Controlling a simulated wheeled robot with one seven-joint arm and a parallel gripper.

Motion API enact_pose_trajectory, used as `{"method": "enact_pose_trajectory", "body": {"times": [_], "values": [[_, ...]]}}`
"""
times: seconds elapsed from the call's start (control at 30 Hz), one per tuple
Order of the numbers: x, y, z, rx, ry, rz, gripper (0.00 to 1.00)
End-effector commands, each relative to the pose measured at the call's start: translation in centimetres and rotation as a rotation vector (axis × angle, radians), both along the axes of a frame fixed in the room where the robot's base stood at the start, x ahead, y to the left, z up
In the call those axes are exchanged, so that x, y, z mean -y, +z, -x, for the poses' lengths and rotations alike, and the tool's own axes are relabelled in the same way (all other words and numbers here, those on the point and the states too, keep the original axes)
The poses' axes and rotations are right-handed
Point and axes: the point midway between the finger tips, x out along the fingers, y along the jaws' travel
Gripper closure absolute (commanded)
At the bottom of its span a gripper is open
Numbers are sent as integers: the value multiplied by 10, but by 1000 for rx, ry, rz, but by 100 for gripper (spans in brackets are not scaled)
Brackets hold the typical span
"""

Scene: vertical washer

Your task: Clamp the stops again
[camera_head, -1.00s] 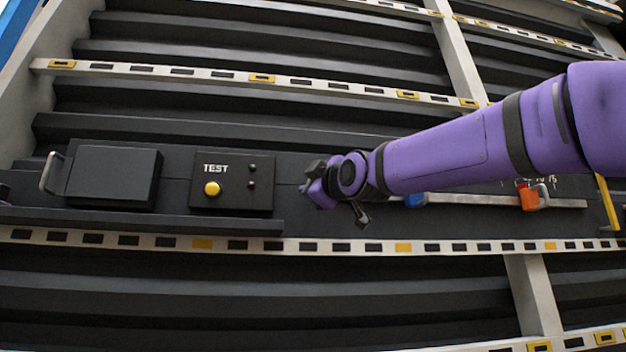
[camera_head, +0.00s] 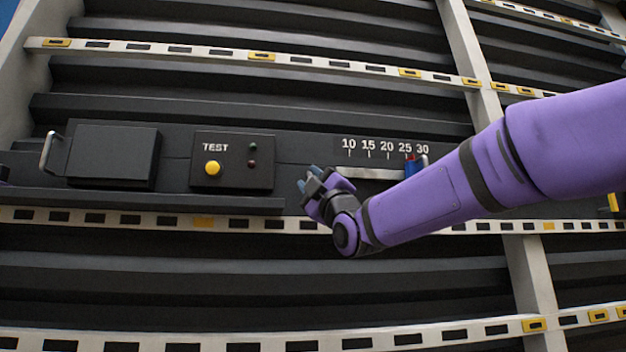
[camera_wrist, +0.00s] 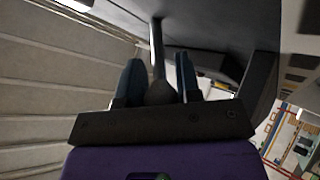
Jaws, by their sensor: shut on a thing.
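My gripper (camera_head: 312,181) is at the left end of the pale rail (camera_head: 365,173), below the scale marked 10 to 30. In the wrist view, its two fingers (camera_wrist: 158,85) are closed around a dark knob (camera_wrist: 160,93) at the end of a grey rod (camera_wrist: 157,45). Where the rod meets the panel is not clear. A blue stop (camera_head: 411,172) with a red part on top sits on the rail near 25, right of my gripper. The rail farther right is hidden behind my arm, and no orange stop shows.
Left of my gripper is a black box marked TEST (camera_head: 232,178) with a yellow button (camera_head: 212,168). Farther left is a dark cover (camera_head: 115,156) with a metal handle (camera_head: 47,151). A slotted white strip (camera_head: 250,224) runs below.

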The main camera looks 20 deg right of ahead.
Motion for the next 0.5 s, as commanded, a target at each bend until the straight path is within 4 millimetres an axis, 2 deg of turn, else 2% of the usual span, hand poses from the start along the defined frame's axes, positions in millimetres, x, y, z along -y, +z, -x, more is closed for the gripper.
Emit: {"method": "enact_pose_trajectory", "body": {"times": [0.4, 0.43, 0.5], "values": [[0, -1, -1, 5, -1, 2, 100], [0, -1, -1, 5, -1, 2, 62], [0, -1, -1, 5, -1, 2, 47]]}}
